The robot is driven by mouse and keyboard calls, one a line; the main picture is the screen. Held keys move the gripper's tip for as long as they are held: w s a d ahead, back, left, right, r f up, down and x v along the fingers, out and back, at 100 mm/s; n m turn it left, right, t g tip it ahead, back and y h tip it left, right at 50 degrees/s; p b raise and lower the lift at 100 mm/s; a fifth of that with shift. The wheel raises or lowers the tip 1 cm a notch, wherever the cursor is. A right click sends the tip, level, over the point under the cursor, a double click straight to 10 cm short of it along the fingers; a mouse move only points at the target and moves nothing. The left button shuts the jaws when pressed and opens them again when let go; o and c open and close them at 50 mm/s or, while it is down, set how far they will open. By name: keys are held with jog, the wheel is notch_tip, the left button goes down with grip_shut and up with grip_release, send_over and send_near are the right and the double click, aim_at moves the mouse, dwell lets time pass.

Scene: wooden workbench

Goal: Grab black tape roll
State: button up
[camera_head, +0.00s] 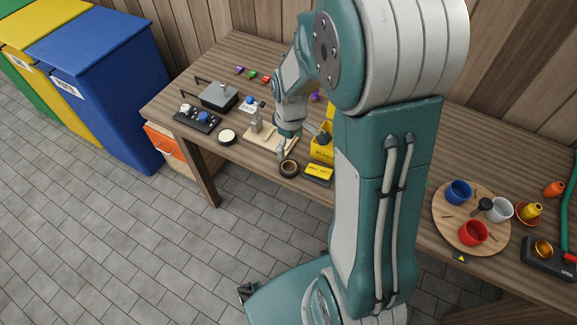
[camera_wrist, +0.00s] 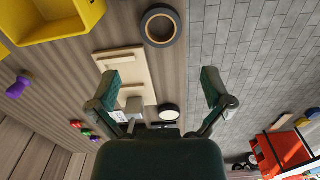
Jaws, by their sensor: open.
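The black tape roll (camera_head: 283,172) lies flat near the front edge of the workbench, with a tan inner core. In the wrist view the tape roll (camera_wrist: 145,32) shows at the top centre, beyond my fingertips. My gripper (camera_wrist: 161,86) is open with nothing between its fingers. In the head view my gripper (camera_head: 284,150) is just behind the tape roll and above the bench. I cannot tell its exact height, and my arm hides part of the bench.
A yellow bin (camera_head: 321,150) and a yellow-topped box (camera_head: 319,174) stand right of the roll. A wooden board (camera_wrist: 132,72) with a grey metal part lies behind it. A white-topped round item (camera_head: 227,136) is to the left. A round tray (camera_head: 446,222) with cups is far right.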

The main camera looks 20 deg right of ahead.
aim_at(291, 171)
jog(key=f, duration=1)
jog(key=shift+s+d, duration=0.1)
jog(key=shift+s, duration=0.2)
jog(key=shift+r, duration=0.1)
jog(key=c, duration=1)
